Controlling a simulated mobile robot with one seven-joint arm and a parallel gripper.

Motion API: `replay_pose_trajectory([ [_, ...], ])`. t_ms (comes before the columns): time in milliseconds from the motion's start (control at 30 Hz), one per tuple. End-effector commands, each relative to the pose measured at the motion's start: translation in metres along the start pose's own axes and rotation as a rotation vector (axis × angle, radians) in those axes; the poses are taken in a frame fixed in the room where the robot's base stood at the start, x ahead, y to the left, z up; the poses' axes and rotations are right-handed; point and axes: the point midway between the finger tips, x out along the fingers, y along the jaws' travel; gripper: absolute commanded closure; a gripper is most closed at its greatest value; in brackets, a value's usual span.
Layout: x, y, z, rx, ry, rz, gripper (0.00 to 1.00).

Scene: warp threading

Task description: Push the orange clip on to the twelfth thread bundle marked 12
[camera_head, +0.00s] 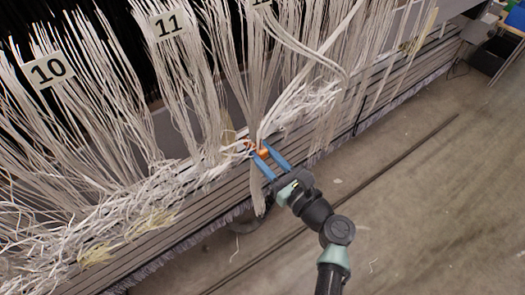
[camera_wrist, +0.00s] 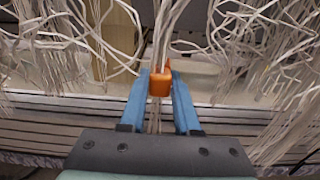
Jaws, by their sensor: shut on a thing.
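The orange clip (camera_head: 263,153) is held between the two blue fingers of my gripper (camera_head: 268,157), at the lower front of the loom. In the wrist view the clip (camera_wrist: 160,85) sits between the fingertips (camera_wrist: 160,80). The white thread bundle (camera_head: 259,85) under the rightmost tag comes down to the clip. In the wrist view white strands meet the clip's top, and thin strands show below it between the fingers. I cannot tell whether the strands are inside the clip or behind it. The tag (camera_head: 261,2) above is cut off by the picture edge.
Thread bundles tagged 10 (camera_head: 48,70) and 11 (camera_head: 167,24) hang to the left. Loose threads (camera_head: 150,200) lie tangled over the grey slatted beam (camera_head: 215,200). More bundles hang to the right. The concrete floor (camera_head: 430,190) in front is mostly clear.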

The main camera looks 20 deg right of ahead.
Motion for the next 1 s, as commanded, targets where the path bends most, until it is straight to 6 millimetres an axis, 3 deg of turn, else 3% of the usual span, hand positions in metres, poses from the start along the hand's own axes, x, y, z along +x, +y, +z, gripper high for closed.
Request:
replay_pose_trajectory([
  [300, 0.0020, 0.0011, 0.0010, -0.003, -0.001, 0.003, 1.00],
  [333, 0.0021, 0.0011, 0.0010, -0.003, -0.001, 0.003, 0.64],
  [500, 0.0015, 0.0008, 0.0008, -0.003, -0.001, 0.002, 0.34],
  [700, 0.0010, 0.0005, 0.0005, -0.002, 0.000, 0.001, 0.34],
  [867, 0.0008, 0.0004, 0.0003, -0.002, 0.000, 0.001, 0.09],
  [1000, 0.0007, 0.0004, 0.0003, -0.002, 0.000, 0.001, 0.09],
])
